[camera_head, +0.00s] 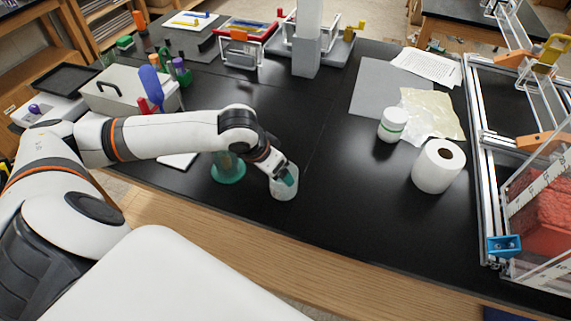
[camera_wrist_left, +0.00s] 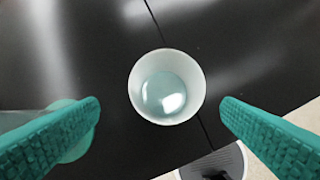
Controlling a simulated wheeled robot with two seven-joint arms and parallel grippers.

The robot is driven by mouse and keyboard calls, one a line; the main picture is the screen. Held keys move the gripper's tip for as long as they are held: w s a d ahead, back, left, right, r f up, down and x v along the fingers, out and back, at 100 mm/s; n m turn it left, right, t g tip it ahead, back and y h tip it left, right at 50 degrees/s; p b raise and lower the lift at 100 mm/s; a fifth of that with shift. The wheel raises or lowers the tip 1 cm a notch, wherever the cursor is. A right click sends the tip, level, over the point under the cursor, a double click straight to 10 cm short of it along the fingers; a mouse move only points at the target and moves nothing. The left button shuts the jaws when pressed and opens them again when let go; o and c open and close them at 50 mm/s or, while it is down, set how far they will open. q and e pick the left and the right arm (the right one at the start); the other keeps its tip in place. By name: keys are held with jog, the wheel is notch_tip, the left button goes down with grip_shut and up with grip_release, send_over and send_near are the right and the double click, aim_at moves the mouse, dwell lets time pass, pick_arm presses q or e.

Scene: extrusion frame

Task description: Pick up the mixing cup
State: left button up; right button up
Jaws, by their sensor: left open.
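The mixing cup (camera_head: 283,188) is a small translucent whitish cup standing upright on the black bench near its front edge. In the left wrist view the cup (camera_wrist_left: 167,87) is seen from above, with a pale teal inside that looks empty. My left gripper (camera_head: 288,177) is right at the cup in the head view and partly covers it. In the wrist view its teal ribbed fingers (camera_wrist_left: 158,124) are open, one on each side of the cup with gaps between. The cup is ahead of the fingertips and not held. My right gripper is out of view.
A green round-based item (camera_head: 228,170) stands just left of the cup. An extrusion frame (camera_head: 481,150) is at far right. The bench between cup and roll is clear.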

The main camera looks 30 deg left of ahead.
aim_at(280, 191)
pick_arm(q)
jog(key=x, duration=0.2)
jog(key=shift+w+f, duration=0.15)
jog(key=shift+f, duration=0.15)
jog(key=w+f+p, duration=0.1)
jog(key=d+f, duration=0.1)
jog(key=f, duration=0.1)
jog(key=shift+w+p, duration=0.35)
jog(key=shift+w, duration=0.05)
jog(key=shift+x, duration=1.1)
jog(key=shift+f, duration=0.2)
jog(key=c, duration=1.1)
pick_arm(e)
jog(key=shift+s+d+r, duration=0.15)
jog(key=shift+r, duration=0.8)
